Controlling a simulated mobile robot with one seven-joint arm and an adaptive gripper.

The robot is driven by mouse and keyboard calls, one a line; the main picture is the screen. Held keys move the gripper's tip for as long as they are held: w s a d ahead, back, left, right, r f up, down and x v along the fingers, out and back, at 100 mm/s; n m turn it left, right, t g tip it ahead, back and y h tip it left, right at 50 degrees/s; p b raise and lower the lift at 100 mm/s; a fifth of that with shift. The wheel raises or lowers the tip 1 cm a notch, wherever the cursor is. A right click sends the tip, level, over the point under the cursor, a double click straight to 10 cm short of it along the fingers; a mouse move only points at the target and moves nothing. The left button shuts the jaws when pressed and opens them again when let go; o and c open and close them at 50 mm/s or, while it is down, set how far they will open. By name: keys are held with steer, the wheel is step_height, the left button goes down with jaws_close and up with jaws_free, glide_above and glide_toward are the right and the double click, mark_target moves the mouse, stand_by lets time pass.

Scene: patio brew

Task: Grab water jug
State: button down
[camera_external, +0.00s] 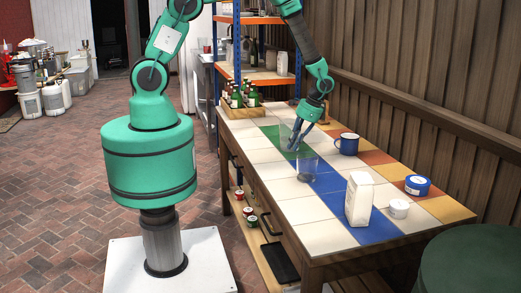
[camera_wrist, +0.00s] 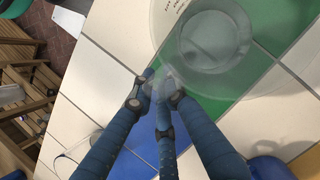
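The clear water jug (camera_external: 285,134) stands on the tiled table, partly behind my fingers in the external view. In the wrist view the jug (camera_wrist: 212,38) is seen from above at the top, over green and white tiles. My gripper (camera_external: 294,147) points down beside it. In the wrist view the dark blue fingers of my gripper (camera_wrist: 160,84) come close together at the jug's near edge. Their tips overlap its see-through outline. I cannot tell whether they grip the handle or wall.
A clear glass (camera_external: 307,167) stands just in front of my gripper. A blue mug (camera_external: 347,144) is to the right. A white carton (camera_external: 359,199), a small white jar (camera_external: 399,209) and a blue tin (camera_external: 417,185) stand nearer. A crate of bottles (camera_external: 240,100) is at the back left.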

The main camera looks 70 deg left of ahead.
steer(key=shift+r, duration=0.25)
stand_by(0.4)
steer(key=shift+r+p, duration=0.5)
steer(key=shift+r, duration=1.1)
steer(key=s+r+p, duration=0.1)
steer(key=s+p, duration=0.1)
steer(key=s, duration=1.3)
steer(key=shift+s+d+r, duration=0.15)
steer(key=shift+s, duration=0.25)
steer(key=shift+s, duration=0.1)
steer(key=shift+r, duration=0.1)
